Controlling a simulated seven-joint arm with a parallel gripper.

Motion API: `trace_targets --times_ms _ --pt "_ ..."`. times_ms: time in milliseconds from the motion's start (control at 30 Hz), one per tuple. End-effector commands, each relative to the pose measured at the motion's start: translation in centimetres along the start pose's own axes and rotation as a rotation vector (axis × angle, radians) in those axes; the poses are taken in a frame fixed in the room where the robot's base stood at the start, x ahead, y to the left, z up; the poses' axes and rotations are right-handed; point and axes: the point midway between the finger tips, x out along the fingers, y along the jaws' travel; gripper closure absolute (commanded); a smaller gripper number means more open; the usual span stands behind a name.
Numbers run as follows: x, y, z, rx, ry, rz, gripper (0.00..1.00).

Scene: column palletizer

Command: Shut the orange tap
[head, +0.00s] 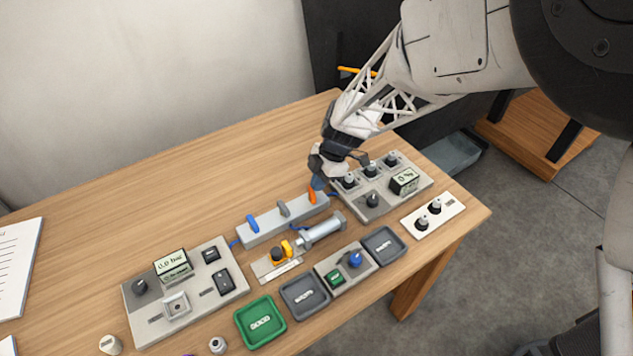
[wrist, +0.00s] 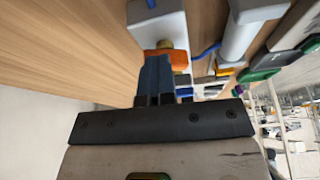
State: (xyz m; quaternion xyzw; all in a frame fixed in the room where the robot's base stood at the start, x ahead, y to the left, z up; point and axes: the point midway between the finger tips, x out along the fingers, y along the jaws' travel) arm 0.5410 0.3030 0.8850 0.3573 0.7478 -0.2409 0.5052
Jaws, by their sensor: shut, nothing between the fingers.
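The orange tap (head: 312,196) is the lever at the far right end of a grey manifold block (head: 262,227). A grey tap (head: 284,209) and a blue tap (head: 252,223) stand on the same block to its left. My gripper (head: 318,182) is shut and empty, with its fingertips right at the orange tap. In the wrist view the blue-grey fingers (wrist: 155,72) reach the orange tap (wrist: 166,57); whether they touch it I cannot tell. The fingers hide part of the tap in the wrist view.
A grey panel (head: 412,196) with several knobs and a display lies right of the tap. A metal cylinder (head: 322,229) lies in front of the block. A gauge panel (head: 205,305), green tray (head: 278,336) and grey trays stand nearer the front. The back of the table is clear.

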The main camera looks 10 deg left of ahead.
Motion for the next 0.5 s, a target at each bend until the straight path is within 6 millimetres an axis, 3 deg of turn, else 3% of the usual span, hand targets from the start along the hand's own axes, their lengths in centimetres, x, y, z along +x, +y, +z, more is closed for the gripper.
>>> trace_targets --times_ms 33,267,500 --pt "0.6 -0.4 0.8 0.007 0.0 -0.009 1.0" --pt "-0.8 -0.2 3.1 0.007 -0.002 0.0 1.0" --pt "-5.2 0.0 3.2 0.002 -0.004 0.006 1.0"
